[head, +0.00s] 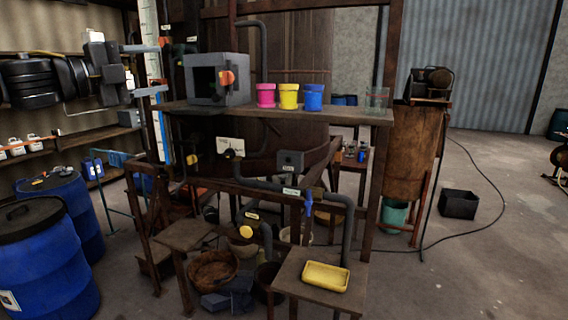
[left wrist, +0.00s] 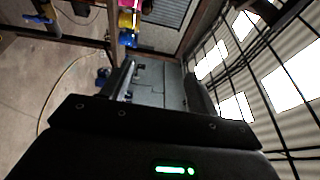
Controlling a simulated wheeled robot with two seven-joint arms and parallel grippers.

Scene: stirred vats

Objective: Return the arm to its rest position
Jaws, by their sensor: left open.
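My left arm comes in from the left in the head view. Its gripper (head: 148,70) is open and empty, with its two fingers apart, left of the grey box on the shelf. In the left wrist view the gripper (left wrist: 162,85) also shows nothing between its fingers. My right gripper is in neither view.
A shelf (head: 350,115) holds a grey box (head: 217,80), pink (head: 265,95), yellow (head: 288,97) and blue (head: 312,98) cups, and a glass (head: 377,100). A yellow tray (head: 325,277) lies on a low stand. Blue barrels (head: 45,265) stand at left. The floor at right is mostly clear.

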